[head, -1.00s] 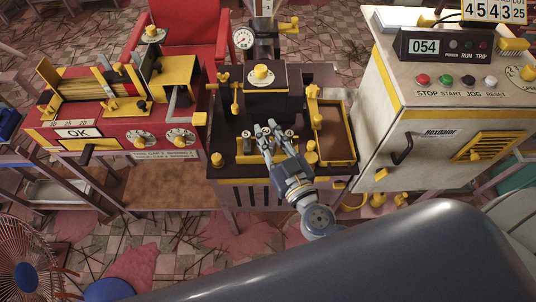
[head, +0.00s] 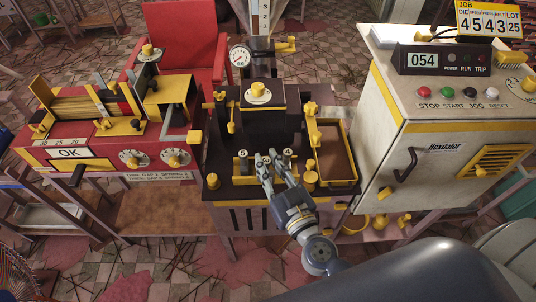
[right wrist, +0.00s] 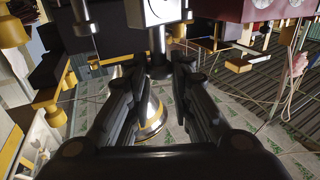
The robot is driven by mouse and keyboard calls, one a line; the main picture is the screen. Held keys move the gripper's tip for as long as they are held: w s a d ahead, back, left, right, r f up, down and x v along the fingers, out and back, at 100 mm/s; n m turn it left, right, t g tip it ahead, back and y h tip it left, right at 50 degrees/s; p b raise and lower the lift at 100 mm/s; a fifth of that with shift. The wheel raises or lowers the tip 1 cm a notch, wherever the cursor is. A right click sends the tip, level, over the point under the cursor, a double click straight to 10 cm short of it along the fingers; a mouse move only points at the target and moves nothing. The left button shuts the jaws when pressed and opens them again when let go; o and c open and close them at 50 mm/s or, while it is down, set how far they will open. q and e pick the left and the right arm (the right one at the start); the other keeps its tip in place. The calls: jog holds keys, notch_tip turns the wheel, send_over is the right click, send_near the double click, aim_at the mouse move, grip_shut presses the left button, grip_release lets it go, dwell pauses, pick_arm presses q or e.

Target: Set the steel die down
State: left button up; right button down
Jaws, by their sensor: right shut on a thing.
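My right gripper (head: 267,155) is shut on the steel die, low over the front of the dark bench top (head: 228,191) of the middle machine. Its fingers hide most of the die in the head view. In the right wrist view, a small dark cylindrical piece shows between the fingertips (right wrist: 160,68). I take it for the die, but its lower side and any contact with the bench cannot be made out. Small pale numbered pieces stand on either side of the fingers, one at left (head: 243,154) and one at right (head: 287,153). My left gripper is not in view.
A dark block with a yellow-knobbed dial (head: 258,95) rises behind the gripper. A yellow-rimmed tray (head: 354,165) and a yellow knob (head: 311,178) are to its right. A red machine (head: 110,150) stands left, a white control cabinet (head: 395,130) right.

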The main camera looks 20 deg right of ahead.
jog(key=w+f+b, duration=0.1)
jog(key=w, duration=0.1)
jog(key=w+d+f+b, duration=0.1)
jog(key=w+f+b, duration=0.1)
jog(key=w+f, duration=0.1)
jog(key=shift+w+d+b, duration=0.3)
jog(key=shift+b, duration=0.1)
jog(key=c, duration=1.8)
grip_release()
jog(key=shift+f, duration=0.2)
jog(key=shift+c, duration=0.2)
jog(key=shift+o, duration=0.7)
jog(key=shift+s, duration=0.1)
jog(key=shift+r, duration=0.15)
